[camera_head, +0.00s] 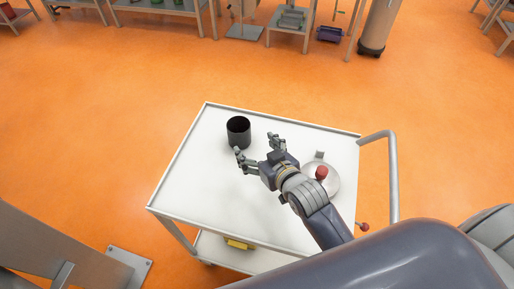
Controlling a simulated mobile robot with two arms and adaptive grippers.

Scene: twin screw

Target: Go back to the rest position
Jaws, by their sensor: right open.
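My right gripper (258,147) is over the white trolley top, with its two fingers spread apart and nothing between them. My right arm reaches in from the lower right. A black cup-like container (238,131) stands upright on the trolley, just beyond the fingertips. I cannot tell whether a finger touches it. A pale round lid-like disc (331,184) with a red knob (321,173) lies on the right part of the trolley, partly hidden by my arm. My left gripper is not in view.
The white trolley (190,185) has a raised rim and a grey handle (393,175) on its right. A yellow object (239,243) lies on its lower shelf. A grey metal structure (50,240) stands at lower left. Benches (160,8) line the back. Orange floor between is clear.

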